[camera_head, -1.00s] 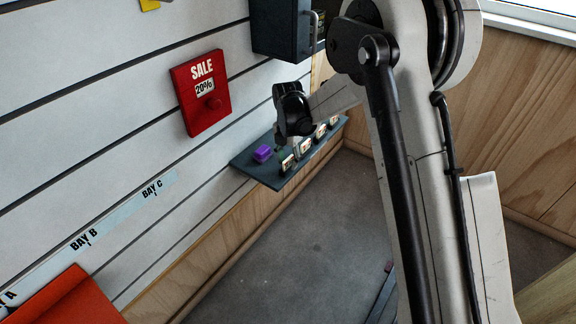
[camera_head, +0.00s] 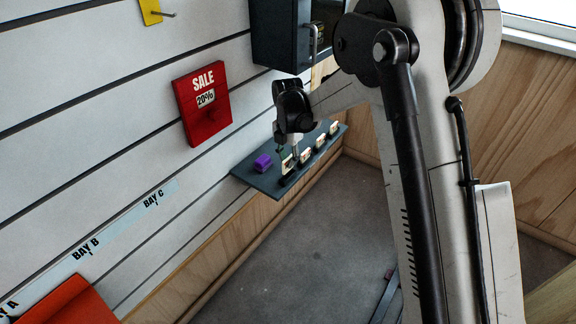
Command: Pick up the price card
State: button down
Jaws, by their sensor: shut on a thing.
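My gripper (camera_head: 288,152) points down over the dark shelf (camera_head: 262,181) on the slatted wall. Its fingers are shut on a small pale price card (camera_head: 287,166), the nearest in a row of small cards on the shelf. Two of the other cards (camera_head: 306,155) (camera_head: 320,141) stand further back along the shelf's outer edge. The held card is at shelf height; I cannot tell whether it still touches the shelf or its holder. The print on the cards is too small to read.
A purple block (camera_head: 263,162) lies on the shelf left of my gripper. A red SALE board (camera_head: 205,122) hangs on the wall. A dark cabinet (camera_head: 278,35) with a handle is above the shelf. A red panel (camera_head: 68,303) is at lower left. The floor beside the shelf is clear.

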jog(key=s+a+r+p, duration=0.2)
jog(key=s+a+r, duration=0.4)
jog(key=s+a, duration=0.2)
jog(key=shift+s+r, duration=0.25)
jog(key=shift+r, duration=0.15)
